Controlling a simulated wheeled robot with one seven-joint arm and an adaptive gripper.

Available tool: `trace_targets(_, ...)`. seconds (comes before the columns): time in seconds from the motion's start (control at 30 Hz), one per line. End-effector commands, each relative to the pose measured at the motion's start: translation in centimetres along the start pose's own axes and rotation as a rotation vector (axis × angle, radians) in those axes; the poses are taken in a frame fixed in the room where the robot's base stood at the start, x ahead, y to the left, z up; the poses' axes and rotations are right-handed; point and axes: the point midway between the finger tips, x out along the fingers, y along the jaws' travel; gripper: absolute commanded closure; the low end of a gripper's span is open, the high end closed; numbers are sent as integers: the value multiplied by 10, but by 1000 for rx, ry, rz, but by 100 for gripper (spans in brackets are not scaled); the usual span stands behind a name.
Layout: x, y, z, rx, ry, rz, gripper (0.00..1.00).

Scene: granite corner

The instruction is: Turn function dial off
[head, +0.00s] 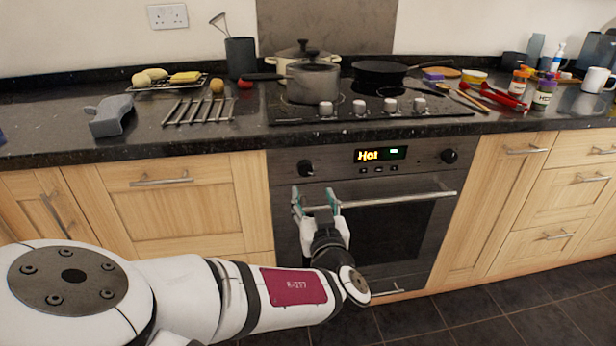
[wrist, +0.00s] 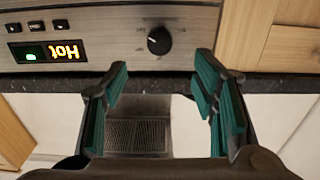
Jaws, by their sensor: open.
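The oven's control panel has two round black dials, a left one (head: 306,168) and a right one (head: 449,156). Which is the function dial is not labelled legibly. My gripper (head: 314,196) is open and empty in front of the oven door, just below the left dial. In the wrist view, which shows the panel upside down, this dial (wrist: 159,40) sits between the two teal-padded fingers (wrist: 162,70) sideways, but beyond their tips. The fingers appear apart from it. A pale mark shows on the dial's left side there. The lit display (head: 380,154) reads "Hot".
The oven door handle (head: 393,200) runs across the door close to my gripper. Small buttons (head: 379,169) sit under the display. Hob knobs (head: 359,107) and pots (head: 312,80) are above on the dark worktop. Wooden drawers (head: 188,195) flank the oven.

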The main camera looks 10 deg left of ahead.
Motion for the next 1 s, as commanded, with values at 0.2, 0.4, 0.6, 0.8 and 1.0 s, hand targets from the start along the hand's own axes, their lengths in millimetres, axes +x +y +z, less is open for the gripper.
trace_targets(0.2,45,1,2,-2,0,0,47)
trace_targets(0.4,79,0,2,-2,-1,0,47)
trace_targets(0.6,98,0,2,-1,-2,1,47)
trace_targets(0.8,102,1,1,-1,-3,1,47)
trace_targets(1.0,102,1,1,0,-3,1,53)
